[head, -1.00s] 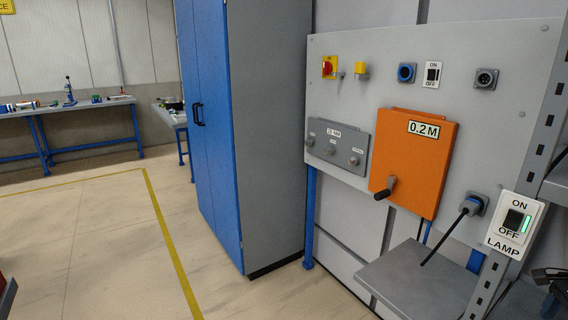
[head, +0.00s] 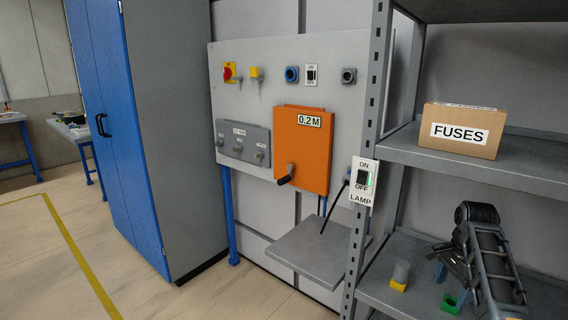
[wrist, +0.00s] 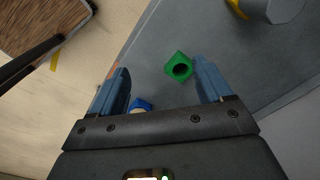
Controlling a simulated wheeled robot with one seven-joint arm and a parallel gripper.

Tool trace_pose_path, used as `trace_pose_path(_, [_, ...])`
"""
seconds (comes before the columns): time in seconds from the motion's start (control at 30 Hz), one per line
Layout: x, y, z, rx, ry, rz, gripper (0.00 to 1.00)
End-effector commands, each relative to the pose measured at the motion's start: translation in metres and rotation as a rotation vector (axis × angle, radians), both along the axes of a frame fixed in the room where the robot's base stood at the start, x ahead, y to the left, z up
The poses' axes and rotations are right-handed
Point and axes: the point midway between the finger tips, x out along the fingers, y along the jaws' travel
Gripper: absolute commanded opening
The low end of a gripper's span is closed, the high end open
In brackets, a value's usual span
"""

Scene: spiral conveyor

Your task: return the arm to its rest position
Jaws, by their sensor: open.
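My arm reaches in from the lower right of the head view, and my gripper (head: 440,262) is above the lower shelf (head: 385,296). In the wrist view my gripper (wrist: 163,80) has its two blue-grey fingers spread apart with nothing held between them. A green block with a round hole (wrist: 178,67) lies on the grey surface beyond the fingers; it also shows in the head view (head: 450,304). A blue piece (wrist: 141,104) shows close to the left finger, partly hidden by the gripper body.
A yellow block with a grey cylinder (head: 400,276) stands on the lower shelf, left of my gripper. A FUSES box (head: 463,130) sits on the upper shelf (head: 400,146) above. The shelf post with the LAMP switch (head: 363,181) stands left. Open floor (head: 60,265) lies far left.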

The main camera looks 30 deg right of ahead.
Motion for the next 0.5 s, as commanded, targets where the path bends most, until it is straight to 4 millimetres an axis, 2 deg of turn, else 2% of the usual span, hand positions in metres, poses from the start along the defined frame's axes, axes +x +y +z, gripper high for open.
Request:
trace_pose_path(0.27, [0.002,0.028,-0.033,-0.044,-0.034,0.089,0.79])
trace_pose_path(0.5, [0.000,0.069,-0.073,-0.114,-0.086,0.224,0.79])
